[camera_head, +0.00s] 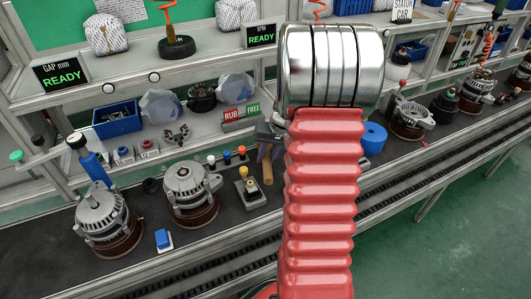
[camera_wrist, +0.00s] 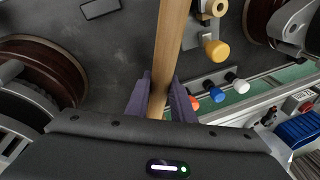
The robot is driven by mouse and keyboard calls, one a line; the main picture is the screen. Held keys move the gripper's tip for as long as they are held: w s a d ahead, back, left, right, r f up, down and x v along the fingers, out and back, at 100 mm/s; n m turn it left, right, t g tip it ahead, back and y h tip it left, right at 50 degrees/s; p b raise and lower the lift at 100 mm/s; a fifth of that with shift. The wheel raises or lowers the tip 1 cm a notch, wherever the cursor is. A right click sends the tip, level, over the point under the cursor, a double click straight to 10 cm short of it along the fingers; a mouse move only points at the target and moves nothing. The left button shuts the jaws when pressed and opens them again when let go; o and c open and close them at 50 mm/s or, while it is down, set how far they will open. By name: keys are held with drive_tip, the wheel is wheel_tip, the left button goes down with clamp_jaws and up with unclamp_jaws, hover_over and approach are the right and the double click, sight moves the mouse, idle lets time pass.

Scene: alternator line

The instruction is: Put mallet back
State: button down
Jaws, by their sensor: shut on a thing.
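The mallet's pale wooden handle (camera_wrist: 168,42) runs up out of the wrist view from between the purple fingers of my gripper (camera_wrist: 161,97). The fingers are shut on the handle. In the camera_head view the fingers of my gripper (camera_head: 269,152) show beside my red arm, with the lower part of the handle (camera_head: 267,172) below them. The handle is close over the dark bench, beside a small fixture with a yellow knob. I cannot make out the mallet's head. My arm hides part of the bench behind it.
Two alternators (camera_head: 190,194) (camera_head: 100,219) stand to the left on the dark bench (camera_head: 235,228). The yellow-knobbed fixture (camera_head: 248,187) and several coloured knobs (camera_head: 227,158) are close to the handle. A blue roll (camera_head: 374,138) stands right of my arm. A conveyor track runs along the front.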

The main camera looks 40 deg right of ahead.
drive_tip(key=shift+f, duration=1.4)
drive_tip(key=shift+f, duration=0.15)
drive_tip(key=c, duration=1.5)
unclamp_jaws()
drive_tip(key=shift+o, duration=0.2)
drive_tip(key=v, duration=1.3)
drive_tip(key=shift+r, duration=0.35)
drive_tip(key=shift+s+d, duration=0.1)
